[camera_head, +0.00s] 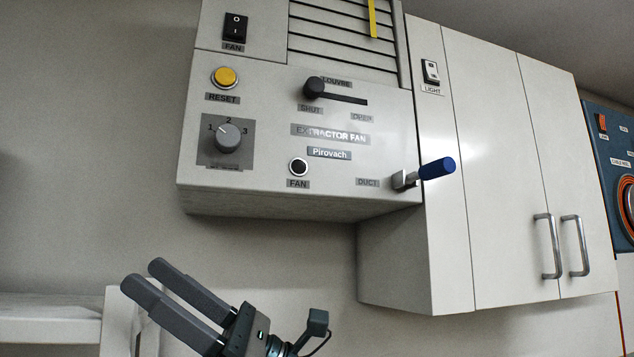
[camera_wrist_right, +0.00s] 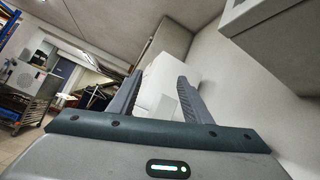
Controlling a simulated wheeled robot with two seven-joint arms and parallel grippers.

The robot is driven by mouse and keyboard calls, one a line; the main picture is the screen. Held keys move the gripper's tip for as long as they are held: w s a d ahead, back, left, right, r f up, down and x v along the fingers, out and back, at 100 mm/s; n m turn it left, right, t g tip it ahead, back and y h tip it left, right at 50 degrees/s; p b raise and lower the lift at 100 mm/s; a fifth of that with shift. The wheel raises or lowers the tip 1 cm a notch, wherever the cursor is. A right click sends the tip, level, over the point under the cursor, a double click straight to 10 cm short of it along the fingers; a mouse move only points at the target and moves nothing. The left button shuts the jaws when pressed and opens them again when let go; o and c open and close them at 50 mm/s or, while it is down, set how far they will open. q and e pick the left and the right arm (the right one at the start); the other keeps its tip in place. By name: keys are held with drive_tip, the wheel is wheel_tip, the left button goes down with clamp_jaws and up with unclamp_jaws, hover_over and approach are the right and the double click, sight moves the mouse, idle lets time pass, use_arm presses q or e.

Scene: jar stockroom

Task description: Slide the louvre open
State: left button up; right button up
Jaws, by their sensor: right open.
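The louvre slider has a dark round knob (camera_head: 314,88) at the left, SHUT end of its dark slot (camera_head: 346,99). The OPEN label is under the slot's right end. The slider sits on the light grey extractor fan panel (camera_head: 270,185), below the slatted louvre (camera_head: 335,45). My right gripper (camera_head: 140,275) is low in the head view, below and left of the panel and well apart from the knob. Its two fingers are spread with nothing between them. The fingers also show in the right wrist view (camera_wrist_right: 155,95). My left gripper is not in view.
The panel also bears a FAN switch (camera_head: 235,27), a yellow RESET button (camera_head: 225,77), a rotary dial (camera_head: 228,138) and a blue-handled DUCT lever (camera_head: 437,168) jutting out at right. A white cabinet (camera_head: 500,170) adjoins it. A white shelf (camera_head: 50,330) stands lower left. The wall below the panel is clear.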

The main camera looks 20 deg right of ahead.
drive_tip(key=s+a+r+n+t+h, duration=0.2)
drive_tip(key=s+a+r+n+h, duration=0.1)
drive_tip(key=a+r+n+h, duration=0.3)
drive_tip(key=d+r+n+t+h, duration=0.3)
drive_tip(key=d+r+t+h, duration=0.2)
drive_tip(key=r, duration=0.1)
drive_tip(key=s+d+r+m+t+h, duration=0.2)
drive_tip(key=s+d+r+t+h, duration=0.3)
drive_tip(key=d+r, duration=0.5)
drive_tip(key=s+d+r+m+t+h, duration=0.3)
drive_tip(key=s+d+r+t+h, duration=0.2)
drive_tip(key=d+r, duration=0.5)
drive_tip(key=s+d+h, duration=0.1)
drive_tip(key=s+h, duration=0.1)
drive_tip(key=h, duration=0.1)
drive_tip(key=shift+d+m+t, duration=0.3)
drive_tip(key=shift+d, duration=0.1)
drive_tip(key=shift+s+r, duration=0.1)
